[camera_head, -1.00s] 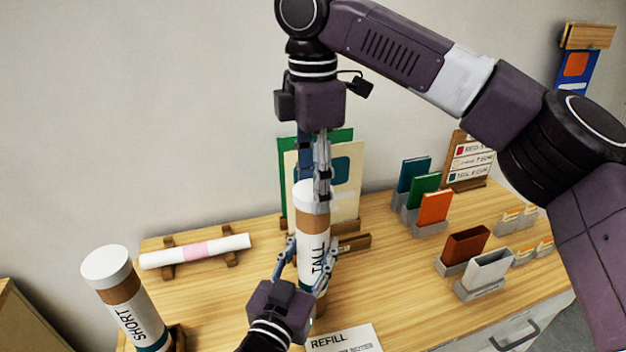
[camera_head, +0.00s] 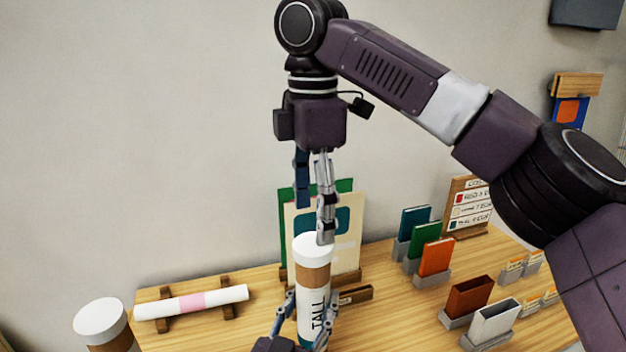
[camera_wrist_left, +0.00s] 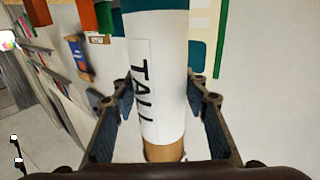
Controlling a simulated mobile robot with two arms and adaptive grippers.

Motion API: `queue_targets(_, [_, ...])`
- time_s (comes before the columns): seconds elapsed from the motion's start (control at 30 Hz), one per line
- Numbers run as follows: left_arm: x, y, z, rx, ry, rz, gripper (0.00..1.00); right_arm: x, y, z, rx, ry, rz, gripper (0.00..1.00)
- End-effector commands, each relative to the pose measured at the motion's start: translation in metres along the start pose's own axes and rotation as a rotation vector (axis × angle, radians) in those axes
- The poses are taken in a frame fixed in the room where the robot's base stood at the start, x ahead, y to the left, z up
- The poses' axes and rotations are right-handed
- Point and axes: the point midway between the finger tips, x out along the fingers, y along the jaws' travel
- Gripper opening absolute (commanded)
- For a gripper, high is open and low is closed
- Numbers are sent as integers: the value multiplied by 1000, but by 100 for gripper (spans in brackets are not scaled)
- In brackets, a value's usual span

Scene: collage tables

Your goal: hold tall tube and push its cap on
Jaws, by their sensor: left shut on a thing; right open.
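The tall tube (camera_head: 313,302) stands upright, white with a brown band and the word TALL. Its white cap (camera_head: 312,247) sits on its top end; I cannot tell how far down it is seated. My left gripper (camera_head: 302,318) is shut around the tube's body below the band. In the left wrist view the tube (camera_wrist_left: 158,80) lies between the two fingers. My right gripper (camera_head: 315,208) points straight down just above the cap, open, with one fingertip close to the cap's rim. I cannot tell whether it touches.
The short tube (camera_head: 101,322) with a white cap stands at the lower left. A paper roll (camera_head: 215,298) lies on a wooden rack behind. Boards (camera_head: 348,225) stand behind the tall tube. Coloured books (camera_head: 437,257) and small holders (camera_head: 494,321) fill the right side.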

Motion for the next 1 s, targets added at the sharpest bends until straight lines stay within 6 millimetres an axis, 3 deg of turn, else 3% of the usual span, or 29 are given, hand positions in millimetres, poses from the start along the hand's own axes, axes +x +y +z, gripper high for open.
queue_targets(0.03, [0, 0, 1, 0, -1, 0, 0, -14, 0, 0, 2, -2, 4, 67])
queue_targets(0.2, [0, 0, 1, 0, -1, 0, 0, -42, 0, 0, 4, -3, 4, 67])
queue_targets(0.4, [0, 0, 1, 0, -1, 0, 0, -59, 0, 0, 1, -3, -1, 67])
queue_targets(0.87, [0, 0, 0, 0, -1, 0, 0, -67, 0, 0, 0, 0, 0, 67])
queue_targets(0.9, [0, 0, 0, 0, -1, 0, 45, -67, 0, 0, 0, 0, 0, 67])
queue_targets(1.0, [0, 0, 0, 0, -1, 0, 56, -67, 0, 0, 0, 0, 0, 67])
